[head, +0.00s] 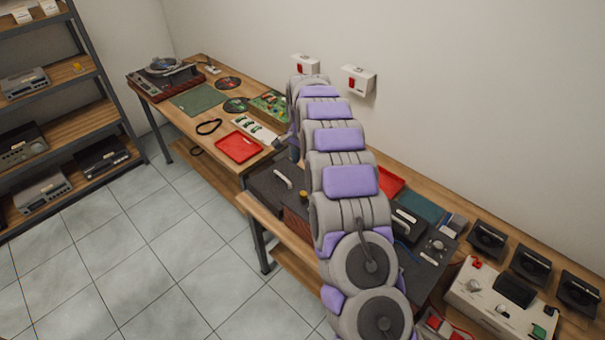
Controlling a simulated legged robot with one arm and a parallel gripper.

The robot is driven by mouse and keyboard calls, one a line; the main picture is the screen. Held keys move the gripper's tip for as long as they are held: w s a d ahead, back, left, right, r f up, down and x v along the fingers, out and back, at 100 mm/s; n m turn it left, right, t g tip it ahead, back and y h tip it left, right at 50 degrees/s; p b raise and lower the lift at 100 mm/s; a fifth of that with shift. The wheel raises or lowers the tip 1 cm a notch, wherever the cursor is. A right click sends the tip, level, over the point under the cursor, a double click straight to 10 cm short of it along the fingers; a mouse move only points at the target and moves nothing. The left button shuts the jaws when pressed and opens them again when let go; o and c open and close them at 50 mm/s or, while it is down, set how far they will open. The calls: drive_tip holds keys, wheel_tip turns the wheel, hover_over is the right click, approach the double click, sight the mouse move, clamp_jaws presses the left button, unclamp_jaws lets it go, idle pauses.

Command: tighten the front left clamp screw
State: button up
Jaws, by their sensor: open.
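I cannot make out a clamp screw for certain. A dark unit (268,190) with a pale handle-like bar on top sits on the bench just left of my arm. A small yellow knob (303,194) shows at its right, close to the arm. I cannot tell whether this knob is a clamp screw. My purple and grey arm rises over the bench and covers its middle.
The wooden bench (215,148) runs along the wall. A red tray (238,147), a green mat (197,99) and a turntable (166,78) lie left. A white control box (500,305) and black units (487,240) stand right. A shelf rack (62,84) stands far left. The tiled floor (170,260) is clear.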

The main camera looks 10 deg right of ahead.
wheel_tip(320, 180, up, 2)
drive_tip(key=shift+r, duration=0.25)
idle(0.4)
drive_tip(key=s+a+r+n+g+b, duration=0.1)
drive_tip(key=s+r+n+b, duration=0.3)
drive_tip(key=s, duration=0.8)
drive_tip(key=s+a+r+n, duration=0.15)
drive_tip(key=s+r, duration=0.45)
drive_tip(key=s, duration=0.6)
drive_tip(key=s+d+f+n+b, duration=0.1)
drive_tip(key=s+f+n, duration=0.1)
drive_tip(key=s, duration=1.2)
drive_tip(key=s+d+f+n+b, duration=0.1)
drive_tip(key=s+f+n+b, duration=0.1)
drive_tip(key=s, duration=1.2)
drive_tip(key=shift+s+d+f+n+g, duration=0.25)
drive_tip(key=shift+s+f+n+g, duration=0.15)
drive_tip(key=shift+n, duration=0.35)
